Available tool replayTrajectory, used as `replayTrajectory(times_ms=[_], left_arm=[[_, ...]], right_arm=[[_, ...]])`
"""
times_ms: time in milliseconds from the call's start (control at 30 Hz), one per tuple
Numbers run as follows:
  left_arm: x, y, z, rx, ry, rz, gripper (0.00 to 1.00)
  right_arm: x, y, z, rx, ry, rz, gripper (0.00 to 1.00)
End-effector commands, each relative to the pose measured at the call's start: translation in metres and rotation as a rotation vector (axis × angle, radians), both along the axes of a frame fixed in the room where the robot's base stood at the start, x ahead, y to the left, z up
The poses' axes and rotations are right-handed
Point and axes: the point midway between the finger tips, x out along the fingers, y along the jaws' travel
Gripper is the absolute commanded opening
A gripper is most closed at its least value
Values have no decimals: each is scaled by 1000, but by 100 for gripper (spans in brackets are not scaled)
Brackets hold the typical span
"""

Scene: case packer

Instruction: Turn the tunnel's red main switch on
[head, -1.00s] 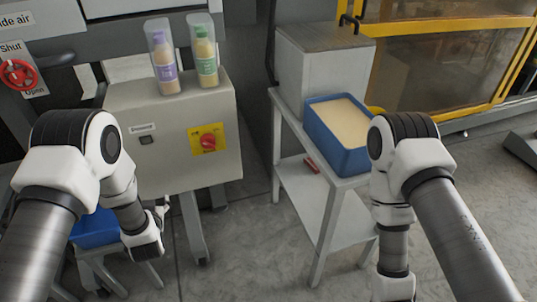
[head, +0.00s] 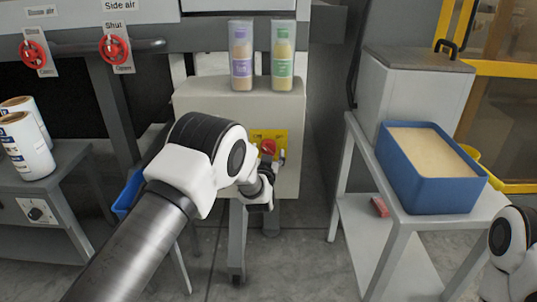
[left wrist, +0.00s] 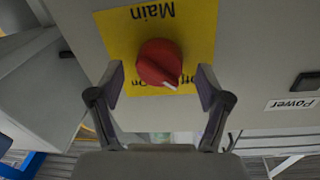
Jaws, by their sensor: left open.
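The red main switch (head: 268,147) is a round knob on a yellow plate (left wrist: 199,30) on the front of the pale cabinet (head: 220,101). In the left wrist view the knob (left wrist: 158,62) appears upside down under the word "Main". In the head view my left gripper (head: 277,168) is just in front of the plate. My right gripper is out of view.
Two bottles stand on the cabinet, one with a purple label (head: 241,60), one green (head: 283,60). Red valve wheels (head: 114,49) are at the upper left. A blue tub (head: 430,189) sits on a stand at right. A "Power" label (left wrist: 292,104) and dark button are beside the plate.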

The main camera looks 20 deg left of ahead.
Motion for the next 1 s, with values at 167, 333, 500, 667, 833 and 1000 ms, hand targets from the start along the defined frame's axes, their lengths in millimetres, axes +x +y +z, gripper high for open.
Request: replayTrajectory(times_ms=[167,333,500,667,833,1000], left_arm=[[12,2,0,1,0,-1,77],[12,2,0,1,1,-1,77],[11,2,0,1,0,-1,17],[11,2,0,1,0,-1,17],[11,2,1,14,4,-1,17],[12,2,1,63,18,-1,17]], right_arm=[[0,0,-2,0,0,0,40],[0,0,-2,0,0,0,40],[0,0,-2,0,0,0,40],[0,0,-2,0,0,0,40],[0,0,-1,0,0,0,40],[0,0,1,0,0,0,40]])
